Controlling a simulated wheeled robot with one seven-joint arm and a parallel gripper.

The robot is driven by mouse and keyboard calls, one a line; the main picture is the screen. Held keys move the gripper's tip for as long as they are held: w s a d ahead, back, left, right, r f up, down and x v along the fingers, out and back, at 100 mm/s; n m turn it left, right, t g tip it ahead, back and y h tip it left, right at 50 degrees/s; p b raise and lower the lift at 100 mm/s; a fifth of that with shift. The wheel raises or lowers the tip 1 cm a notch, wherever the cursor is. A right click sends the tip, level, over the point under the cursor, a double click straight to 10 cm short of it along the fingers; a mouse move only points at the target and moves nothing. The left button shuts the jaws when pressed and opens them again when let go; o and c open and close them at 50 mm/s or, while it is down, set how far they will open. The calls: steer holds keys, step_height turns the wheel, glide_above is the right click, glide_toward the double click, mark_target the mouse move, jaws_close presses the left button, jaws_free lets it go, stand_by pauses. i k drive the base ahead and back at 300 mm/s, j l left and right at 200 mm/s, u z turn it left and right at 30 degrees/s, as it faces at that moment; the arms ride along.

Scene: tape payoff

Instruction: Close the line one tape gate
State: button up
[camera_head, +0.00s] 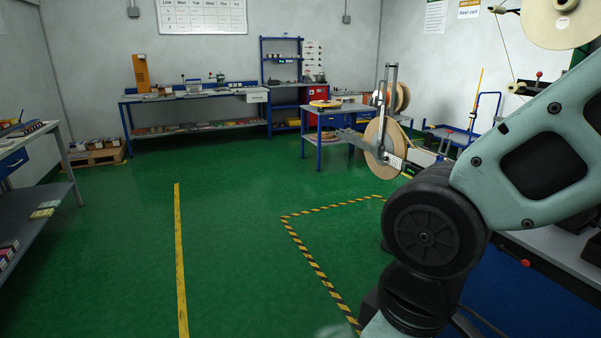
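My teal and black arm fills the right side of the head view. My gripper is not in view. A large pale tape reel (562,20) hangs at the top right, and a thin line of tape runs down from it to a small roller (515,88). My arm hides much of what stands below and behind it. Another reel (374,142) stands upright on a metal frame (388,85) right of centre. I cannot make out the line one tape gate or tell whether it is open or shut.
A bench end (572,258) lies at the right behind my arm. Yellow and black floor tape (312,265) marks an area in front of it. A grey shelf bench (30,205) stands at the left. A long workbench (195,95) lines the back wall. The green floor between is clear.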

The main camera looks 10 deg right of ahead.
mark_target(428, 138)
steer(key=i+z, duration=0.35)
steer(key=i+j+z, duration=0.1)
steer(key=i+z, duration=0.25)
steer(key=i, duration=0.15)
steer(key=i+j+z, duration=0.2)
steer(key=i+z, duration=0.15)
steer(key=i+j+u, duration=0.1)
steer(key=i+j, duration=1)
